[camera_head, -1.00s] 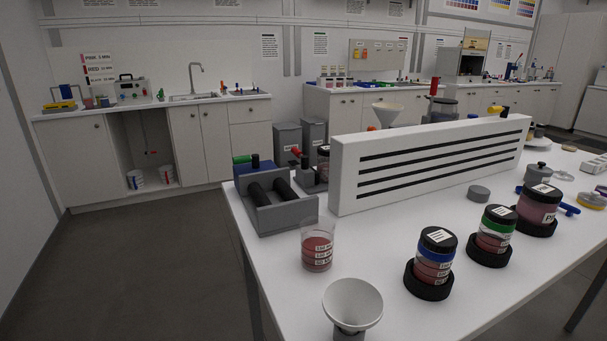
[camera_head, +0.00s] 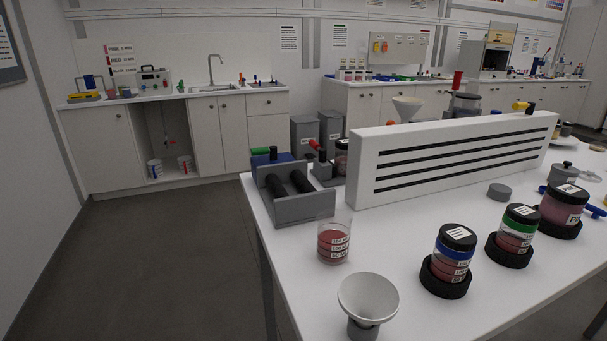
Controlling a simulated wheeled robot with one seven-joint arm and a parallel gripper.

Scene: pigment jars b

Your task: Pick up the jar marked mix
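Three dark-lidded jars with reddish contents stand upright in black ring holders on the white table. The nearest is a jar with a blue band (camera_head: 454,251). To its right is a jar with a green band (camera_head: 515,230). Farther right is a larger jar (camera_head: 561,207) with a label that is only partly legible. Another dark-lidded jar (camera_head: 342,157) is partly hidden behind the white slotted panel. I cannot read the word mix on any of them. My gripper is not in view.
On the white table (camera_head: 411,305) stand a beaker of red liquid (camera_head: 334,243), a white funnel (camera_head: 368,298), a grey roller device (camera_head: 291,196), a long white slotted panel (camera_head: 455,158) and a small grey cylinder (camera_head: 500,192). Grey floor (camera_head: 160,260) is open to the left.

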